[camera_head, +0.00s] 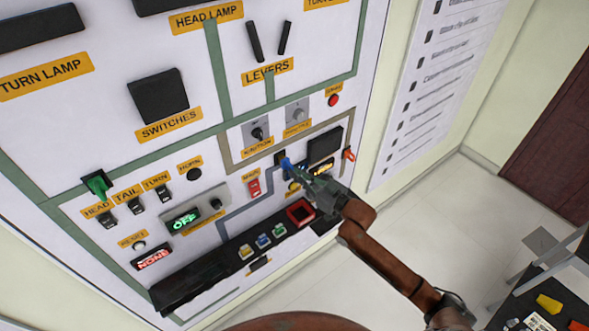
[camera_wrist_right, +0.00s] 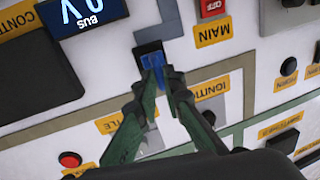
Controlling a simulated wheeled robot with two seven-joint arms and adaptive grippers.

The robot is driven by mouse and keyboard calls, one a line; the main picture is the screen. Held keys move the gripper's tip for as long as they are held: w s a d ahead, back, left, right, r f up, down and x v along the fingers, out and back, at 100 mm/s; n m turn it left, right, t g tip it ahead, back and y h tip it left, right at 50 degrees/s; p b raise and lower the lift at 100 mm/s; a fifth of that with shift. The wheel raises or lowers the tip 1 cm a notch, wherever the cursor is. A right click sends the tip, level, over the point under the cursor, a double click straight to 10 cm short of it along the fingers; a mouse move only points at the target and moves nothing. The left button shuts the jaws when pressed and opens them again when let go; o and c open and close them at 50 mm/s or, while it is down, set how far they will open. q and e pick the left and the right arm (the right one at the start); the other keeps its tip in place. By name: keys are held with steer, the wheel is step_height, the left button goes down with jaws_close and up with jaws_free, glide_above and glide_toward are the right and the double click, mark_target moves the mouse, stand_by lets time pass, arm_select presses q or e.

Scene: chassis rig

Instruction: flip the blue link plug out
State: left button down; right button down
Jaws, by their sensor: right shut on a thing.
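The blue link plug (camera_head: 286,163) sits at a black socket on the white panel, near the middle of the head view. In the right wrist view the plug (camera_wrist_right: 151,60) shows at the lower part of the black socket plate (camera_wrist_right: 148,48). My right gripper (camera_head: 293,169) reaches it from the lower right, its greenish fingers shut on the plug. The fingertips (camera_wrist_right: 160,74) cover part of the plug in the wrist view, so I cannot tell how deep it sits. My left gripper is not in view.
A red MAIN switch (camera_head: 254,187) is left of the plug. The ignition knob (camera_head: 258,134) and throttle knob (camera_head: 298,114) are above. A display (camera_head: 322,146) is close on the right. A green plug (camera_head: 97,185) is at the far left. Open floor lies right of the panel.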

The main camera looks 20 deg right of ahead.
steer(key=c, duration=2)
jaws_free()
steer(key=shift+s+d, duration=0.1)
steer(key=shift+c, duration=0.2)
steer(key=v, duration=1.1)
steer(key=shift+s+d, duration=0.25)
steer(key=shift+s, duration=0.1)
